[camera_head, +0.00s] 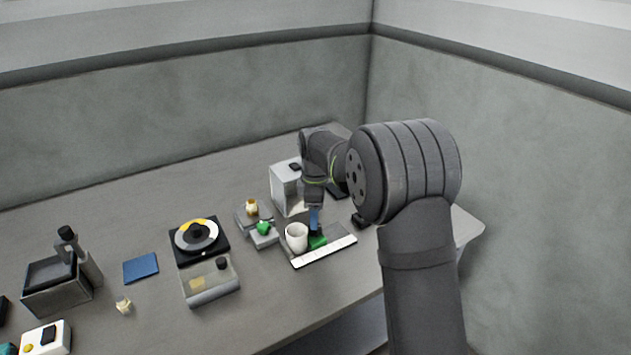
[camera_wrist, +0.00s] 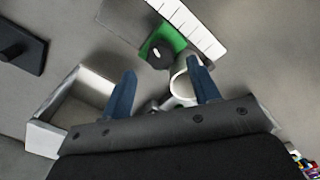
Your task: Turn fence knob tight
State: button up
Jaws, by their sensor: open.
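A green block (camera_head: 317,242) lies beside a white marked strip (camera_head: 325,251). In the wrist view the green block (camera_wrist: 165,43) carries a round black knob (camera_wrist: 160,56), which I take to be the fence knob. My gripper (camera_head: 314,222) points down over the green block, which it partly covers in the head view. In the wrist view my gripper (camera_wrist: 163,82) has its two blue fingers wide apart with nothing clasped between them. The knob shows beyond the fingertips, roughly centred between them. I cannot tell the height gap.
A white cup (camera_head: 297,237) stands close left of my gripper; in the wrist view it (camera_wrist: 182,84) appears near the right finger. A pale box (camera_head: 284,189) stands behind. Small blocks (camera_head: 263,234), a reel on a black base (camera_head: 197,237) and a clear-topped tray (camera_head: 211,284) lie left.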

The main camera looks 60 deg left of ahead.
notch_tip(320, 180, up, 13)
jog(key=shift+w+d, duration=0.1)
dwell(0.4)
notch_tip(320, 180, down, 17)
jog(key=shift+f, duration=0.15)
dwell(0.5)
jog(key=c, duration=1)
jog(key=shift+o, duration=0.2)
